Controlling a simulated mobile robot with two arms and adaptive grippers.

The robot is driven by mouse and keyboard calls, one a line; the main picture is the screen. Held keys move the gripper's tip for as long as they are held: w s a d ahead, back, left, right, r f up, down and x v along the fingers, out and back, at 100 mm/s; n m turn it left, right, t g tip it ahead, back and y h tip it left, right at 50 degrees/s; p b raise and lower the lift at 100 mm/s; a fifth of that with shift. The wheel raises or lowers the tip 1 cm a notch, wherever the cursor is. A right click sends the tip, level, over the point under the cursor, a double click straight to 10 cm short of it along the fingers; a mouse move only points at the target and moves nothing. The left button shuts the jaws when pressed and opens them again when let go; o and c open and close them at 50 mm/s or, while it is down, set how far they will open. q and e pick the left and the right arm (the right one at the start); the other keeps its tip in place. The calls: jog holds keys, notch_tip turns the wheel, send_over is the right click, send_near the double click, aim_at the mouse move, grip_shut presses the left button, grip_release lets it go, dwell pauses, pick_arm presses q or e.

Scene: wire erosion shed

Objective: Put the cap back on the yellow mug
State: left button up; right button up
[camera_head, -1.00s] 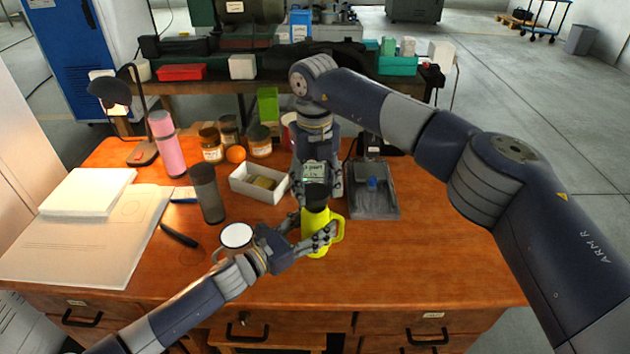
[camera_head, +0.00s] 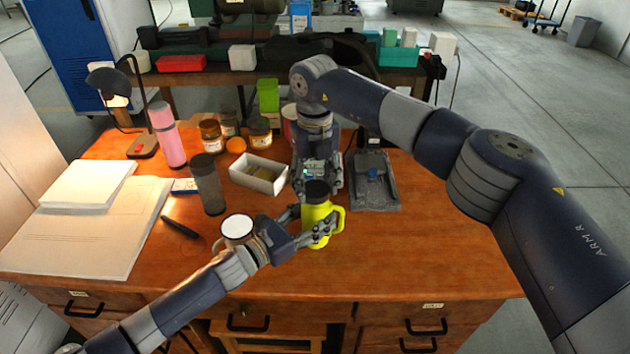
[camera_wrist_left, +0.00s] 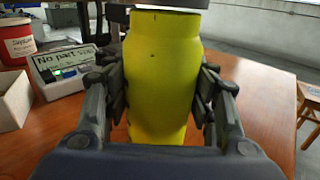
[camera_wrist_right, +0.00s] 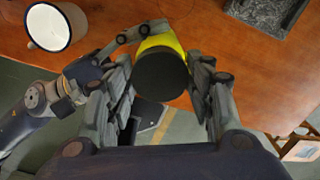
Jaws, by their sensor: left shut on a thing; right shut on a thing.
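The yellow mug (camera_head: 317,228) stands upright near the middle of the desk. My left gripper (camera_head: 318,234) is shut on its body from the left, and the mug's yellow side fills the left wrist view (camera_wrist_left: 162,80) between both fingers. The dark round cap (camera_head: 316,189) is at the top of the mug. My right gripper (camera_wrist_right: 161,80) is shut on the cap, which covers most of the mug's top in the right wrist view. I cannot tell whether the cap is fully seated on the rim.
A white enamel mug (camera_head: 237,228) stands left of the yellow one, close to my left arm. A white open box (camera_head: 258,180), a grey cylinder (camera_head: 208,187) and a grey tray (camera_head: 376,190) stand behind. The desk's right front is clear.

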jog(key=shift+f, duration=0.6)
jog(key=m, duration=1.4)
jog(key=shift+d, duration=0.1)
jog(key=m, duration=0.7)
jog(key=shift+m, duration=0.3)
jog(key=m, duration=0.3)
jog(key=shift+s, duration=0.1)
jog(key=m, duration=0.4)
jog(key=shift+m, duration=0.4)
